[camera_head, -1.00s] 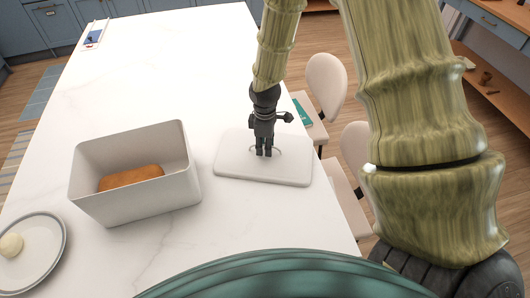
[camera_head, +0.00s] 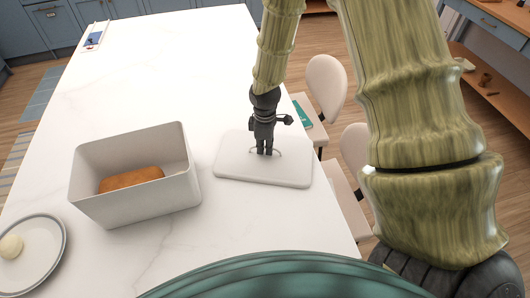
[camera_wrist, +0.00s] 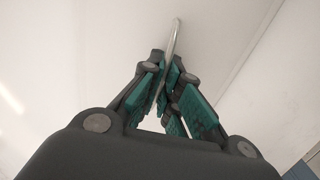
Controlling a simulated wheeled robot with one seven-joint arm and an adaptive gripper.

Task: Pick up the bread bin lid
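The bread bin lid (camera_head: 235,170) is a pale, flat, rounded slab lying on the white table, right of the bin. A thin curved metal handle (camera_wrist: 176,38) stands up from its middle. My gripper (camera_head: 264,152) points down over the middle of the lid. In the wrist view my gripper's green-padded fingers (camera_wrist: 168,72) come close together with the handle between them, and they look shut on it. The lid looks flat on the table. The fingers hide part of the handle.
The open bread bin (camera_head: 145,205) stands left of the lid with a brown loaf (camera_head: 131,179) inside. A plate (camera_head: 42,262) with a pale round item is at the left front. Chairs (camera_head: 326,88) stand along the table's right edge. The table (camera_head: 170,65) behind is mostly clear.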

